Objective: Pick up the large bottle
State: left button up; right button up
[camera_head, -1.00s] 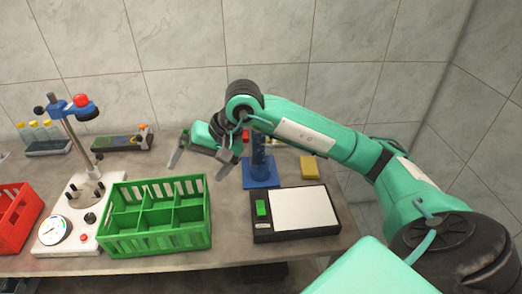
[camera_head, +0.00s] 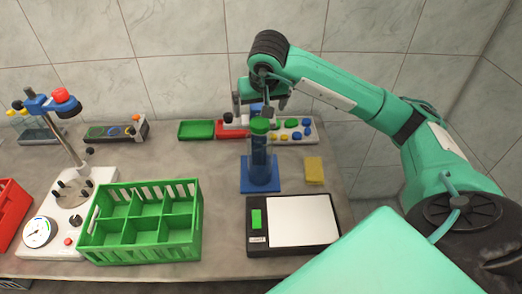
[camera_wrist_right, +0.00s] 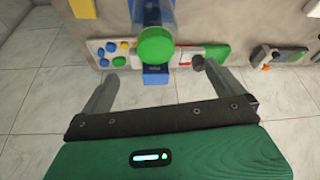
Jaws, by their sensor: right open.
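An upright clear bluish cylinder (camera_head: 259,160) with a round green top (camera_head: 260,125) stands in a blue base (camera_head: 262,187). I cannot tell whether it is the large bottle. My right gripper (camera_head: 262,102) is open and empty, just above and behind the green top in the head view. In the right wrist view the green top (camera_wrist_right: 155,45) lies between the two spread fingers of the gripper (camera_wrist_right: 152,70), apart from both. Several small bottles (camera_head: 28,118) stand in a rack at the back left, partly behind a stand's clamp. My left gripper is not in view.
A green divided crate (camera_head: 140,252) and a scale (camera_head: 300,222) stand in front. A dial stand (camera_head: 65,215) and red crate (camera_head: 12,215) are at left. Green (camera_head: 196,130) and red (camera_head: 230,133) trays and a cap board (camera_head: 292,132) lie behind. A yellow block (camera_head: 314,170) is at right.

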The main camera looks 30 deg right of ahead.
aim_at(260, 122)
jog(key=x, duration=0.4)
jog(key=shift+w+d+f+p, duration=0.1)
jog(key=shift+d+f+p, duration=0.1)
jog(key=shift+p, duration=0.15)
jog(key=shift+w+f, duration=0.15)
jog(key=shift+f, duration=0.4)
jog(key=shift+f+p, duration=0.3)
jog(key=shift+p, duration=0.15)
jog(key=p+x, duration=0.1)
jog(key=x, duration=0.2)
jog(key=shift+s+d, duration=0.15)
jog(key=shift+s, duration=0.05)
jog(key=shift+w+f+p, duration=0.25)
jog(key=shift+f+p, duration=0.05)
jog(key=shift+f, duration=0.35)
jog(key=c, duration=1.9)
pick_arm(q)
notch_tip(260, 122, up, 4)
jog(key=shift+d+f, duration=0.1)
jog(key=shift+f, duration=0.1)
pick_arm(e)
jog(key=shift+d+r, duration=0.1)
jog(key=shift+c, duration=1.1)
jog(key=shift+r, duration=0.15)
